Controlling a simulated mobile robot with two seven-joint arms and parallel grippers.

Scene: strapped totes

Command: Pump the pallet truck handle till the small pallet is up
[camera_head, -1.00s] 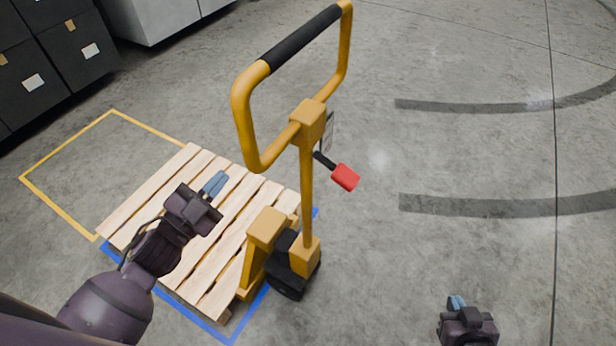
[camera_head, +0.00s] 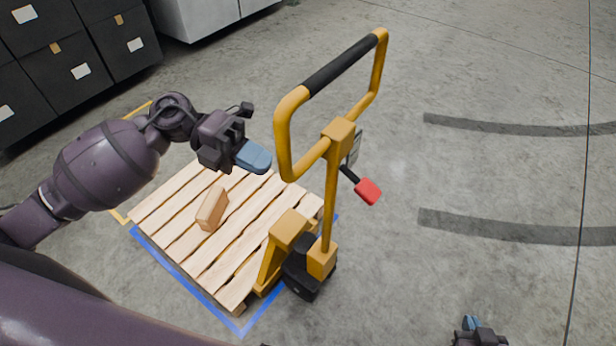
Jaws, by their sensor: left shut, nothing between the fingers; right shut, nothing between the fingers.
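The yellow pallet truck stands at the middle, with its upright handle loop (camera_head: 285,125) and a black grip (camera_head: 342,63) along the top. A red-tipped lever (camera_head: 368,191) sticks out from the handle's stem. The small wooden pallet (camera_head: 195,258) lies behind and left of the truck; the forks are hidden under it. My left gripper (camera_head: 258,158) is shut and empty, just left of the loop's lower corner, with a small gap in the picture. My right gripper (camera_head: 471,323) is shut and empty at the bottom edge, right of the truck, partly cut off.
A small tan block (camera_head: 212,208) lies on the pallet. Blue tape (camera_head: 180,276) edges the pallet's near side, and yellow tape (camera_head: 122,216) shows beyond it. Black cabinets (camera_head: 70,70) stand at the upper left. The floor right of the truck is clear, with dark curved stripes.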

